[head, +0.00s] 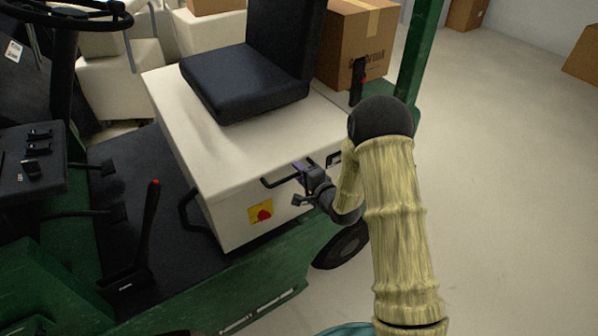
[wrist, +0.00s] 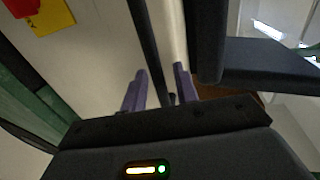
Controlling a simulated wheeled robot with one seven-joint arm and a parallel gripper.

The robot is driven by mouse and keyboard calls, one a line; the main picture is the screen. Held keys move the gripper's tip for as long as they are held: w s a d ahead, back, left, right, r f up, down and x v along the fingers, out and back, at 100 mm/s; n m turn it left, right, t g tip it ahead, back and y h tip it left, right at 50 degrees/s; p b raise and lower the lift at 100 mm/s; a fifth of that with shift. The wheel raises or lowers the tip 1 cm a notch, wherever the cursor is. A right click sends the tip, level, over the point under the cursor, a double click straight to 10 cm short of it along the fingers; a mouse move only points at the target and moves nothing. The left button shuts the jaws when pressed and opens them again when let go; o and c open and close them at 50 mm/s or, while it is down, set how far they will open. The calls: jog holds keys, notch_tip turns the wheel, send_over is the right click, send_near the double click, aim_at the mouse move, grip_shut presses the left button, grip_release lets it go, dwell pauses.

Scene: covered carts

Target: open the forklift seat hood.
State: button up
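The seat hood (head: 190,130) is a white box cover with a black seat (head: 245,80) on top. It looks closed, sitting level on the green forklift. A black bar handle (head: 281,181) is on the hood's side, near its upper edge. My gripper (head: 303,179) is at the right end of this handle. In the wrist view, the purple fingers of my gripper (wrist: 160,86) stand apart. A dark bar (wrist: 146,45), seemingly the handle, runs down into the gap between them. Whether either finger touches it I cannot tell.
A red knob on a yellow plate (head: 261,213) is below the handle. A cardboard box (head: 352,45) stands behind the seat, near a green post (head: 418,55). A red-tipped lever (head: 147,225) and the steering wheel (head: 65,14) are left.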

jog(key=shift+w+a, duration=0.1)
jog(key=shift+w, duration=0.05)
jog(key=shift+c, duration=0.4)
grip_shut()
